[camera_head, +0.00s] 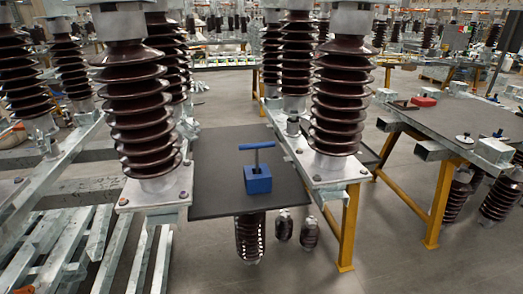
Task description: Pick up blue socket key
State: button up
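The blue socket key (256,153) stands upright in the middle of the picture, with a T-shaped bar handle on top of a thin shaft. Its lower end goes into a blue block (258,181), and how deep it sits is hidden. The block rests on a dark grey board (222,190) between the two frame rails. My gripper is not in view.
Tall brown ribbed insulators (133,110) and (341,100) rise on both sides of the board. A side table (462,117) with a red item (423,102) stands at the right. Metal slats (60,245) lie at the lower left. Floor is bare at the front right.

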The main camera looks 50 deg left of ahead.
aim_at(256, 146)
jog(key=u, duration=0.35)
jog(key=i, duration=0.6)
jog(key=u, duration=1.4)
jog(key=i, duration=1)
jog(key=u, duration=0.25)
